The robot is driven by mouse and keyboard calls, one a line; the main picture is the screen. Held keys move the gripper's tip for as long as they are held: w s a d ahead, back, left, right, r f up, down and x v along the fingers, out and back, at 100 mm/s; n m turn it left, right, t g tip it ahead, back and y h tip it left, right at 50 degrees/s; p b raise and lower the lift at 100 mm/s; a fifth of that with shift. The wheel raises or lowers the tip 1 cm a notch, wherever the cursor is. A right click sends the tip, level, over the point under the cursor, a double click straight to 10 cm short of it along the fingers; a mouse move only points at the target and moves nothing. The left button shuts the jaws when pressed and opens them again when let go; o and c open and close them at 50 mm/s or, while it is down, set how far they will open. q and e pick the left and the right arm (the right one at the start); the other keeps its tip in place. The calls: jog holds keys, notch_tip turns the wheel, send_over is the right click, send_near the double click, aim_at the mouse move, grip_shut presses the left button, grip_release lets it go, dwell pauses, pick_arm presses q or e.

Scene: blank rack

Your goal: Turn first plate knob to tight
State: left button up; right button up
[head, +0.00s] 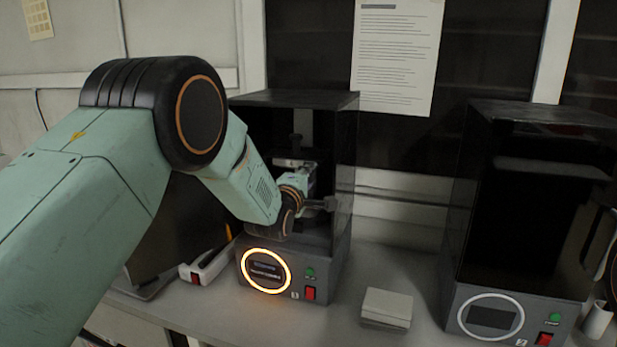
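The first machine (318,255), marked 1, has a dark clear-sided housing and a grey base with a glowing orange ring (266,271). My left arm reaches into its open front. My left gripper (312,204) is inside the housing, small and dark, and its fingers are hard to make out. A pale metal plate assembly (293,162) sits just above and behind my wrist, with a dark upright post (296,143) on top. I cannot tell which dark part is the plate knob, or whether the gripper touches it.
A second machine (520,275), marked 2, with an unlit ring stands at right. A small pale box (387,307) lies on the bench (345,325) between the machines. A white holder with a red switch (208,266) lies left of the first machine. A white cup (597,320) stands far right.

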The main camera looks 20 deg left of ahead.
pick_arm(q)
jog(key=shift+d, duration=0.15)
jog(key=shift+c, duration=1.4)
grip_shut()
